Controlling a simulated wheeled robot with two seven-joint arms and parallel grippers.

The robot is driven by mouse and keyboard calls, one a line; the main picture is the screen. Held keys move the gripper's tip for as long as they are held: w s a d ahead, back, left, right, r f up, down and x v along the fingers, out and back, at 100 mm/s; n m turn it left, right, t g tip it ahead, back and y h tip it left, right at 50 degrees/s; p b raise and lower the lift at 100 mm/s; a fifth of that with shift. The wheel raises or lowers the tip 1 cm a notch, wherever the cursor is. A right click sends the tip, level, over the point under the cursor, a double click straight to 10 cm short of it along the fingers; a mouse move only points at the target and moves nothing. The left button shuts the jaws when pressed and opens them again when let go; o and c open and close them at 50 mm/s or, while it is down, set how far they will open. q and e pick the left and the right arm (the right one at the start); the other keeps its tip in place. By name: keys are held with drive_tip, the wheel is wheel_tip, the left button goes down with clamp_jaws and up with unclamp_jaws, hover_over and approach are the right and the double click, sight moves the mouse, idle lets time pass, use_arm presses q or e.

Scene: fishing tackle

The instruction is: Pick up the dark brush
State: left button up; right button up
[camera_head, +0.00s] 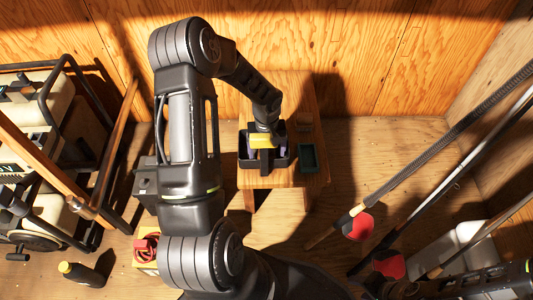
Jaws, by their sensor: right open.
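My right gripper (265,158) reaches down from above over a black open box (280,162). The box stands on a small wooden table (288,90) near the middle of the view. The fingers look dark against the box, so the gap between them is hard to make out. A yellow part (262,140) shows at the gripper; I cannot tell whether it belongs to the gripper or lies behind it. I cannot make out the dark brush; the gripper and arm hide part of the box. My left gripper is not in view.
A dark green tray (308,158) and a small brownish block (304,122) are on the table, right of the box. Long rods (440,135) slant across the right side. A cart-like frame (60,100) is at left. A bottle (82,273) lies on the floor.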

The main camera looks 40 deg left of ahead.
use_arm(q)
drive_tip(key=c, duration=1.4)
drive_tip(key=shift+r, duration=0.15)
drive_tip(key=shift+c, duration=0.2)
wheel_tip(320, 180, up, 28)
drive_tip(key=p, duration=0.7)
